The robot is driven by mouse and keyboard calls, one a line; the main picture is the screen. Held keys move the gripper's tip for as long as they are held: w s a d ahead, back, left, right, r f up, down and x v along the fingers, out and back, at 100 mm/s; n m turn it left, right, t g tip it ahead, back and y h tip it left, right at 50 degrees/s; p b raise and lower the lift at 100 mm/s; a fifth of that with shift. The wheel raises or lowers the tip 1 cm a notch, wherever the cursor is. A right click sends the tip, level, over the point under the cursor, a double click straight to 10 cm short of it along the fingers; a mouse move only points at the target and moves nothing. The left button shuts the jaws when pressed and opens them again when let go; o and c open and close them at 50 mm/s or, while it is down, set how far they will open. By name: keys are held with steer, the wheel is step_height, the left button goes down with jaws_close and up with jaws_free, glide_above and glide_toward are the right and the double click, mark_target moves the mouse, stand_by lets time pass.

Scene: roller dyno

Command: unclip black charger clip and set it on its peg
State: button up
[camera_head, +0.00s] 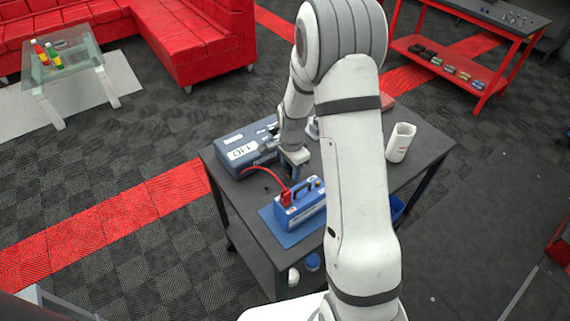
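The blue battery (300,208) stands on a blue mat (283,232) on the dark table. A red clip (286,198) sits at its left end, with a red cable (265,174) running to the blue-grey charger box (247,150). A dark shape on the battery's top is too small to tell as a black clip or a handle. I cannot make out the peg. My gripper (294,172) points down just behind the battery, to the right of the charger box. Its fingertips are too small to show whether it is open or shut; my arm hides part of the table.
A white cup-like container (400,142) stands at the table's right. A blue bin (397,208) shows beyond the right edge, partly behind my arm. A red workbench (455,65) stands at the back right, a red sofa (200,45) and glass table (65,62) at the back left.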

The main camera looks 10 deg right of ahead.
steer(key=shift+a+r+b, duration=0.1)
steer(key=shift+r+b, duration=0.25)
steer(key=shift+r, duration=3.55)
